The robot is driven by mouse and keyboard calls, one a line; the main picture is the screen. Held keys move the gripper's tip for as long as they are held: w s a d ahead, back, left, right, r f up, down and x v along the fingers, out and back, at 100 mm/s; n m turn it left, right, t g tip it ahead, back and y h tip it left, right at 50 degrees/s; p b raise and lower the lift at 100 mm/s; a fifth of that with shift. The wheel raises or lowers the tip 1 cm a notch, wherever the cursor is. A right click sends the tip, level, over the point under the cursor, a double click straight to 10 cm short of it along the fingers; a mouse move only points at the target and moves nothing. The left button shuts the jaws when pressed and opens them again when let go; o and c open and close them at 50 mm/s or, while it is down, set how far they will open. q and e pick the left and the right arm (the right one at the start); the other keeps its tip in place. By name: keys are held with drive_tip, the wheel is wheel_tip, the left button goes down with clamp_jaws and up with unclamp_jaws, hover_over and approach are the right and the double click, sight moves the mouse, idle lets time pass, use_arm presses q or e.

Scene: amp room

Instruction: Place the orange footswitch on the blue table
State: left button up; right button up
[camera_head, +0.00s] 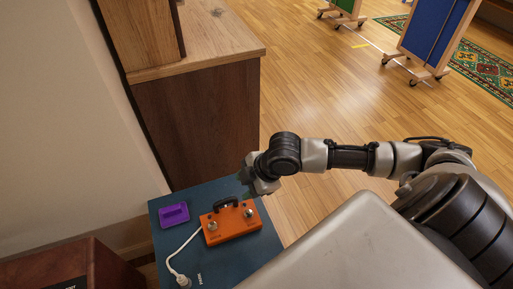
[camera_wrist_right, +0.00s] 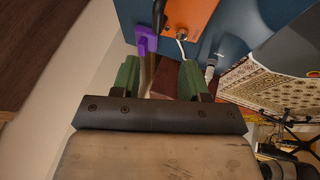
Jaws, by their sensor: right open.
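The orange footswitch (camera_head: 232,226), a box with two metal knobs, rests on the blue table (camera_head: 215,270). A dark curved piece shows at its back edge, and a white cable with a plug (camera_head: 182,279) runs off its left side. My right gripper (camera_head: 248,187) is just behind and above the footswitch, apart from it as far as I can tell. In the right wrist view the footswitch (camera_wrist_right: 187,22) is partly cut off at the top. The green fingers of my right gripper (camera_wrist_right: 159,76) are spread with nothing held between them. My left gripper is not in view.
A purple box (camera_head: 174,214) lies on the blue table left of the footswitch; it also shows in the wrist view (camera_wrist_right: 146,38). A wooden cabinet (camera_head: 200,110) stands behind the table. A reddish-brown box (camera_head: 80,265) is at lower left.

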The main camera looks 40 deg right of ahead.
drive_tip(key=s+a+f+m, duration=0.2)
drive_tip(key=s+a+m, duration=0.3)
drive_tip(key=s+a, duration=0.15)
drive_tip(key=s+d+f+m+h, duration=0.1)
drive_tip(key=s+d+m+h, duration=0.3)
drive_tip(key=s+m, duration=0.4)
drive_tip(key=shift+s+d+m+g, duration=0.15)
drive_tip(key=shift+s+m+g, duration=0.15)
drive_tip(key=shift+s+g, duration=0.15)
